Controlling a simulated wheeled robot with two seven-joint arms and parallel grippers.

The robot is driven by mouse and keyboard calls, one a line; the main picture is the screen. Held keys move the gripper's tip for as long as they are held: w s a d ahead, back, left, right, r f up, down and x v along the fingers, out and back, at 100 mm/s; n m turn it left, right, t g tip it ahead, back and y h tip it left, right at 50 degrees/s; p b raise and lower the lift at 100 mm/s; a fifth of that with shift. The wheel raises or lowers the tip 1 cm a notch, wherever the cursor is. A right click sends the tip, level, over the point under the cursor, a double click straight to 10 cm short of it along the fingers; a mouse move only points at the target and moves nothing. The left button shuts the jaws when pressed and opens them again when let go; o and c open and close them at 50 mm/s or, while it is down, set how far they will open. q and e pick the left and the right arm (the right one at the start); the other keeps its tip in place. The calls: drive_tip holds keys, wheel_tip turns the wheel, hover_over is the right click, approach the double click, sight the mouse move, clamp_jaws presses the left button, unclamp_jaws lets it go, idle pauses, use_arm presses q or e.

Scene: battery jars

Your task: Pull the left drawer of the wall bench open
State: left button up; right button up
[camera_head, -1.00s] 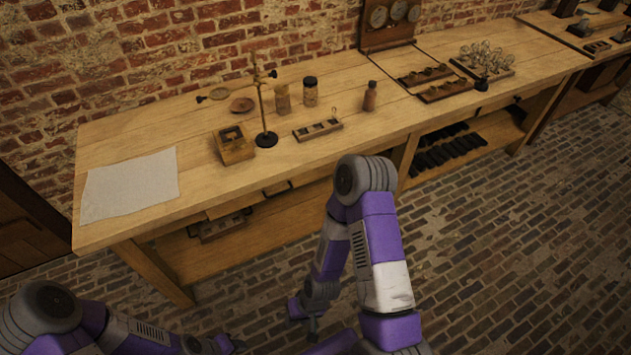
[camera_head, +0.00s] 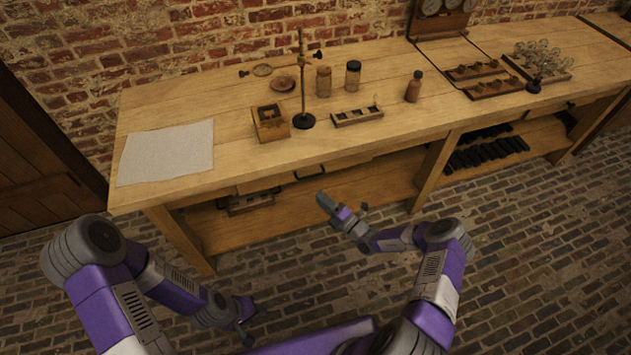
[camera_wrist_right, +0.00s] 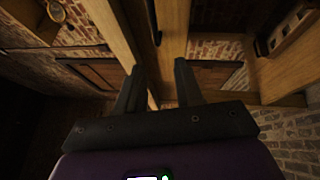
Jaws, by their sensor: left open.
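The wall bench (camera_head: 400,122) stands against the brick wall. Its left drawer (camera_head: 279,180) shows as a wooden front under the top's front edge, with a dark handle (camera_head: 311,171). I cannot tell whether the front is fully flush. My right gripper (camera_head: 345,203) is in front of the bench, a little below and right of that handle, and apart from it. In the right wrist view its two fingers (camera_wrist_right: 158,66) are spread and empty, with a black bar handle (camera_wrist_right: 154,22) beyond them. My left gripper (camera_head: 247,322) is low over the floor, open, away from the bench.
On the top are a white cloth (camera_head: 167,152), a small wooden box (camera_head: 271,124), a dark-based stand (camera_head: 304,121), jars (camera_head: 353,76) and a brown bottle (camera_head: 413,88). A lower shelf (camera_head: 290,211) lies under the drawer. The brick floor (camera_head: 540,250) in front is clear.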

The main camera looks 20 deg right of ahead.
drive_tip(key=w+r+m+t+h+b, duration=0.1)
drive_tip(key=w+m, duration=0.1)
drive_tip(key=w, duration=0.5)
drive_tip(key=shift+w+a+r, duration=0.25)
drive_tip(key=shift+w+a, duration=0.05)
drive_tip(key=shift+c, duration=0.5)
clamp_jaws()
idle(0.7)
